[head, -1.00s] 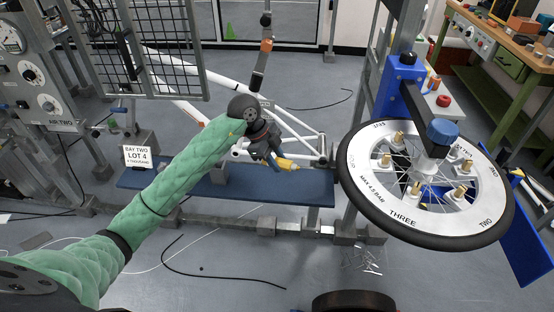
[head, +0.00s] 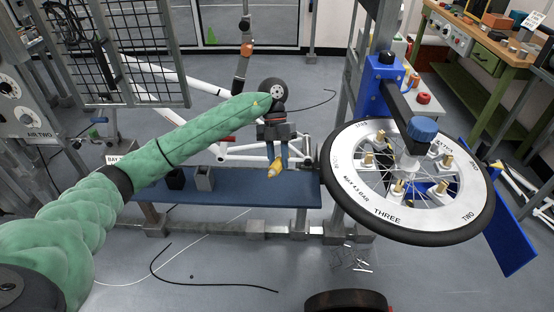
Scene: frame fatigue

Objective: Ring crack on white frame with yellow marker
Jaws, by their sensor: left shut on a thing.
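The white frame (head: 240,152) stands behind the blue bench, partly hidden by my left arm. My left gripper (head: 277,165) points down in front of the frame's right part, its blue fingers shut on the yellow marker (head: 274,171). Only a short yellow piece of the marker shows between and below the fingers. I cannot tell whether the marker touches the frame. No crack or ring mark can be made out on the tubes. My right gripper is not in view.
A large wheel (head: 352,204) with a white lettered disc is mounted close to the right of my left gripper. The blue bench (head: 265,192) lies below. A wire mesh panel (head: 112,52) stands at the left. A workbench (head: 500,55) is at the back right.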

